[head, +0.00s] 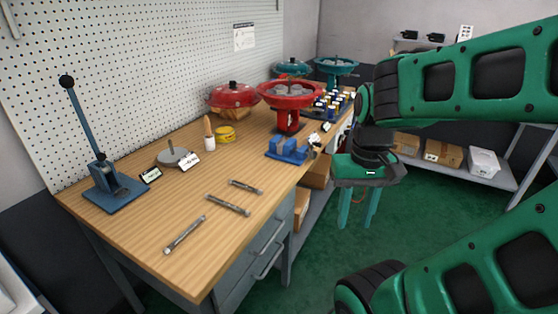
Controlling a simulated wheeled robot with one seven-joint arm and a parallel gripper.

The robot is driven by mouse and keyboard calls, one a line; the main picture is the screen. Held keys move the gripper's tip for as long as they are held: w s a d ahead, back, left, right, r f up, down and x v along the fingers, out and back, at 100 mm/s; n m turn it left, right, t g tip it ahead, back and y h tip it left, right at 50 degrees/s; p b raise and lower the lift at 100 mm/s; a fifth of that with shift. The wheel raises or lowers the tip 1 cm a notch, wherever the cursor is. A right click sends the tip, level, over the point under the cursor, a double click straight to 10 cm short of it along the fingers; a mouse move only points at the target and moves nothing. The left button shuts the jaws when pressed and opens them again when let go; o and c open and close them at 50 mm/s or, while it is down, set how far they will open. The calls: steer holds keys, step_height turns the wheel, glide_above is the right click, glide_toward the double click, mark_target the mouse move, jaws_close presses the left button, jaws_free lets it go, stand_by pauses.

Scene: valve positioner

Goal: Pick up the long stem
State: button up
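Three metal stems lie apart on the wooden bench top, near its front end. The one nearest the front-left (184,235) looks the longest, lies slanted and seems to be the long stem. A middle-sized stem (228,205) and a shorter stem (246,186) lie behind it to the right. My gripper (357,226) hangs to the right of the bench, over the green floor and well away from the stems. Its two teal fingers point down and stand apart, with nothing between them.
A blue lever press (108,185) stands at the bench's left. The bench around the stems is clear. A pegboard (130,80) rises behind.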

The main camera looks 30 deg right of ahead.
steer(key=w+a+r+n+t, duration=0.15)
steer(key=w+n, duration=0.25)
steer(key=w, duration=0.9)
steer(key=n+t+y, duration=0.2)
steer(key=n+t, duration=0.1)
steer(key=n, duration=0.5)
glide_toward(212, 196)
steer(key=shift+g+x, duration=0.25)
steer(key=shift+x, duration=3.6)
steer(key=shift+w, duration=0.1)
jaws_close()
